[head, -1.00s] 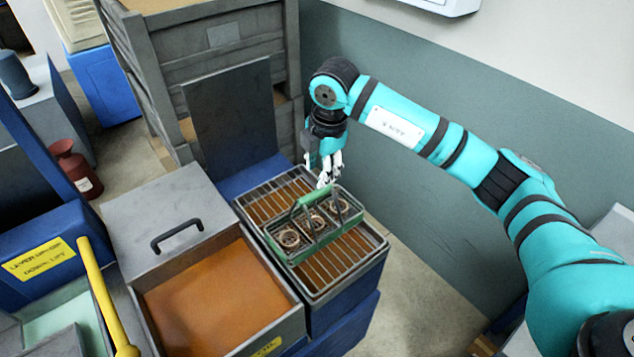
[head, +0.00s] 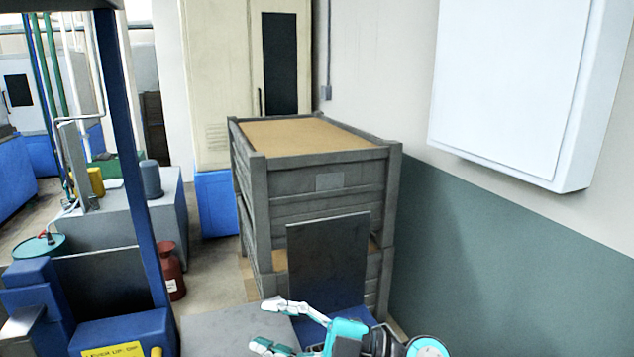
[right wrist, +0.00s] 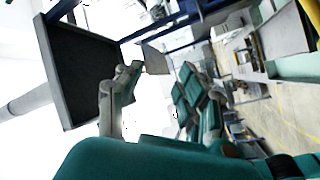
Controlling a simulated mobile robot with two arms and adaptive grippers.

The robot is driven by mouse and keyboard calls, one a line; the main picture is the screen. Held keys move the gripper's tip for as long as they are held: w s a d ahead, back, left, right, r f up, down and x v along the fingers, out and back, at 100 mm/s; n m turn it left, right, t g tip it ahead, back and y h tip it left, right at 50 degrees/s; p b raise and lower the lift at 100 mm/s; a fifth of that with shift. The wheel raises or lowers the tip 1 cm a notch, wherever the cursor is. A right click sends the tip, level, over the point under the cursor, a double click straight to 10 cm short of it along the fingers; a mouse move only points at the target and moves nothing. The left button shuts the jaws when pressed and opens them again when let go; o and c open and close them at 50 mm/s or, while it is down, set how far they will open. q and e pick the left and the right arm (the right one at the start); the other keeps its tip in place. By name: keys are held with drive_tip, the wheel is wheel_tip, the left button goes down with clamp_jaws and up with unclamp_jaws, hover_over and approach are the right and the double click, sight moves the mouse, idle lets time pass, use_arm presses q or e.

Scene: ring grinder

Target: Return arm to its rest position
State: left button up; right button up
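My right gripper (head: 268,325) shows at the bottom of the head view, over the grey machine lid (head: 222,328). Its white fingers are spread apart, and nothing shows between them. The teal and black wrist behind it is cut off by the lower picture edge. The right wrist view is tilted and shows teal and grey arm parts (right wrist: 140,160) in the foreground. The green basket and the grate are outside the head view now. My left gripper is in neither view.
A grey stacked crate (head: 320,182) and an upright dark panel (head: 328,262) stand behind the gripper. A wall (head: 500,255) is at the right. A blue post (head: 130,150), a yellow-labelled blue box (head: 125,335) and a red canister (head: 171,270) are at the left.

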drive_tip(key=w+d+f+m+t+h, duration=0.1)
drive_tip(key=w+d+m+t+h, duration=0.2)
drive_tip(key=d+m+t+h, duration=0.45)
drive_tip(key=w+d+m+t+h, duration=0.35)
drive_tip(key=d+m+t, duration=0.45)
drive_tip(key=m+t, duration=0.3)
drive_tip(key=s+d+f+m+g+h, duration=0.3)
drive_tip(key=d+f+g+h, duration=0.15)
drive_tip(key=f, duration=0.35)
drive_tip(key=s+d+f+m+g+h, duration=0.3)
drive_tip(key=d+f+m+h, duration=0.15)
drive_tip(key=f, duration=0.25)
drive_tip(key=s+d+f+n+g+y, duration=0.1)
drive_tip(key=s+f+g, duration=0.55)
drive_tip(key=s, duration=0.45)
drive_tip(key=s+d+f+n+g, duration=0.1)
drive_tip(key=s+f+g, duration=0.4)
drive_tip(key=s+f, duration=0.4)
wheel_tip(320, 180, down, 28)
drive_tip(key=s+b, duration=0.2)
drive_tip(key=b, duration=0.2)
drive_tip(key=s+d+f+g+b, duration=0.2)
drive_tip(key=s+d+f+b, duration=0.1)
drive_tip(key=s+f, duration=1.4)
wheel_tip(320, 180, down, 4)
drive_tip(key=shift+s+r+n, duration=0.1)
drive_tip(key=shift+s+n, duration=0.2)
drive_tip(key=shift+s, duration=0.05)
